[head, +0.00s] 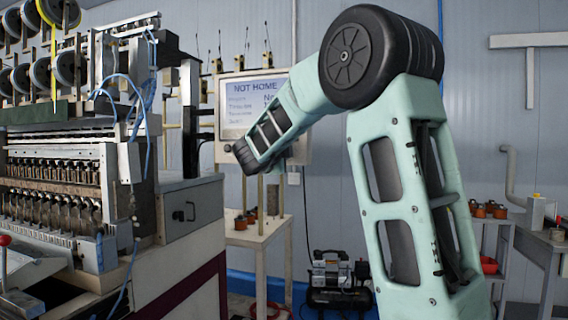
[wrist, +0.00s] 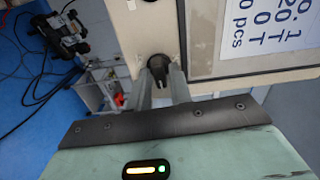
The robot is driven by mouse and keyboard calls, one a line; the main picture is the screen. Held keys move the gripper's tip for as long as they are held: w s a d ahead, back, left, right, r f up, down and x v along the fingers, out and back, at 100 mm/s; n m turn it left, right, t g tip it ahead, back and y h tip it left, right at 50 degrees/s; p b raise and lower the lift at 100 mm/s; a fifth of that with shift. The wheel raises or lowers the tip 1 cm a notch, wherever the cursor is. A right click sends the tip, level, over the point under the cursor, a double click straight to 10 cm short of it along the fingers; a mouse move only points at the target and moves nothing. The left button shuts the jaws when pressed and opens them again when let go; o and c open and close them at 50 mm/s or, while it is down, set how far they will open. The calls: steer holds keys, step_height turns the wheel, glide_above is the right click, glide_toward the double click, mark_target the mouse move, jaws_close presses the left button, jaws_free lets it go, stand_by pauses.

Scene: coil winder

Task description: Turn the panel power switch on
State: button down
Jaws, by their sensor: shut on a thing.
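The panel (head: 219,118) stands behind my arm in the head view, its screen (head: 236,92) reading "NOT HOME". The wrist view shows the panel's cream face (wrist: 150,30) up close, turned sideways, with part of the screen at right. A black knob-like switch (wrist: 157,63) sticks out near the panel's edge. My gripper (wrist: 159,74) is shut on this switch, one grey finger on each side. The knob's exact angle is hard to read.
The coil winder (head: 70,180) fills the left side. A small table (head: 255,238) stands under the panel. A compressor (head: 340,280) sits on the floor and shows in the wrist view (wrist: 62,35). A bench (head: 545,240) with orange coils (head: 489,210) is at right.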

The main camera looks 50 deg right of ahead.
steer(key=shift+m+b, duration=0.4)
steer(key=c, duration=1.5)
jaws_free()
steer(key=shift+o, duration=0.2)
steer(key=b+v, duration=0.1)
steer(key=v, duration=1.6)
steer(key=shift+a+b, duration=0.2)
steer(key=shift+b, duration=0.2)
steer(key=shift+f, duration=0.1)
